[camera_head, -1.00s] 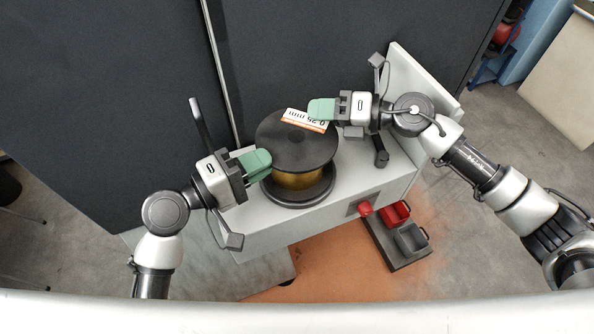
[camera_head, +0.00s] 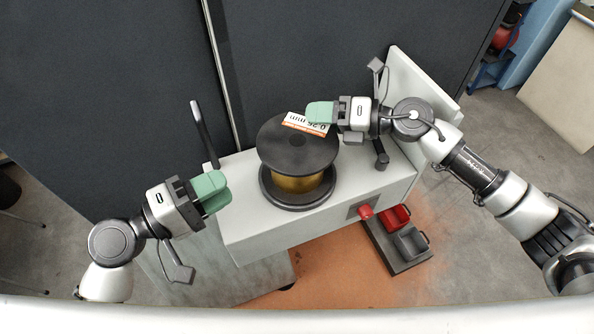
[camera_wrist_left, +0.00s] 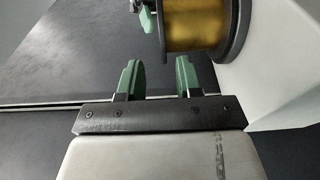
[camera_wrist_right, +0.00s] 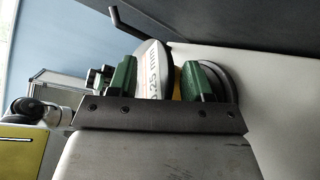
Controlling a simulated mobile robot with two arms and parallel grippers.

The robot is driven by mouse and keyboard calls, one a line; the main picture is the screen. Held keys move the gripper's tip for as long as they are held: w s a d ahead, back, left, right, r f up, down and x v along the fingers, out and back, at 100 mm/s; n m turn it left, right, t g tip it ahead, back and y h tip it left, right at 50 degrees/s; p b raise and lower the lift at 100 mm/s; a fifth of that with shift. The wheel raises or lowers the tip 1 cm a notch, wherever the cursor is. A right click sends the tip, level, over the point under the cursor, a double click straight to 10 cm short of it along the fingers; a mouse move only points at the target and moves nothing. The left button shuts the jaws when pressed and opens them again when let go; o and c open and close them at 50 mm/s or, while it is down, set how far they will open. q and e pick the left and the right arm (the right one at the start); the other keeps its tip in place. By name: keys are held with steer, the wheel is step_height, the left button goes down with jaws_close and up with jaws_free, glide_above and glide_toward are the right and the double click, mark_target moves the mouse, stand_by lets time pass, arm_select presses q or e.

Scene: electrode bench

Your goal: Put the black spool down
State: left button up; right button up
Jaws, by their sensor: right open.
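The black spool (camera_head: 290,148) with yellow wire stands upright on the white bench top (camera_head: 245,225). A white and orange label reading 0.25 mm lies on its upper flange. My left gripper (camera_head: 222,192) is open and empty, to the left of the spool and apart from it. In the left wrist view the spool's yellow winding (camera_wrist_left: 195,30) shows beyond the fingers. My right gripper (camera_head: 318,112) is open at the spool's upper right edge, by the label. In the right wrist view its fingers sit on either side of the upper flange (camera_wrist_right: 152,78).
A red knob (camera_head: 365,211) is on the bench front. A dark tray with a red bin (camera_head: 396,217) and a grey bin (camera_head: 410,243) sits lower right. Dark panels (camera_head: 110,90) stand behind. The bench top's left part is clear.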

steer(key=shift+d+r, duration=0.1)
step_height(320, 180, up, 9)
steer(key=shift+r, duration=0.1)
arm_select(q)
steer(key=v, duration=0.3)
steer(key=shift+s+a, duration=0.25)
steer(key=shift+a, duration=0.1)
arm_select(e)
steer(key=shift+r, duration=0.3)
arm_select(q)
steer(key=shift+s, duration=0.1)
arm_select(e)
steer(key=shift+f, duration=0.1)
